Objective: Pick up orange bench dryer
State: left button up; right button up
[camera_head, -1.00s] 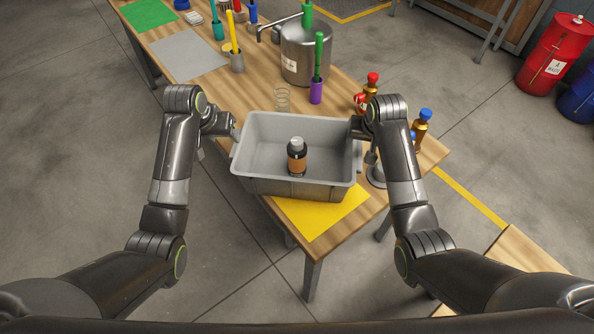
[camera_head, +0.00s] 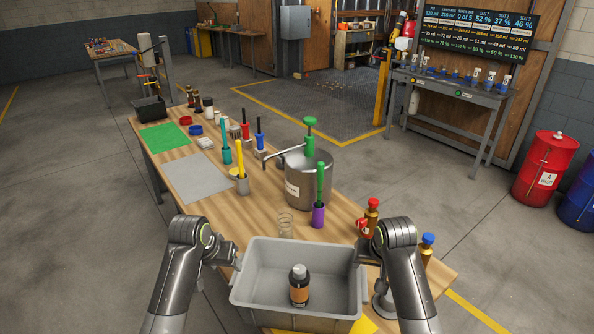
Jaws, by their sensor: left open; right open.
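I cannot pick out an orange bench dryer with certainty. The nearest orange surface is the label on a dark bottle (camera_head: 299,287) with a grey cap, standing inside a grey bin (camera_head: 258,312). My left gripper (camera_head: 234,259) is open at the bin's left rim. My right gripper (camera_head: 360,256) is open at the bin's right rim, partly hidden by its own arm. I cannot tell whether either gripper touches the bin.
The wooden table (camera_head: 262,213) holds a steel pot (camera_head: 312,180), a purple holder (camera_head: 318,215), a yellow-handled tool (camera_head: 240,158) and a red-capped bottle (camera_head: 371,215). A grey mat (camera_head: 197,178) is clear. A side bench (camera_head: 455,88) stands at the back right.

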aim_at(299, 291)
jog(key=k+j, duration=0.2)
jog(key=k, duration=0.3)
jog(key=k+j, duration=0.25)
jog(key=k, duration=0.2)
jog(key=k+j, duration=0.2)
jog(key=k, duration=0.3)
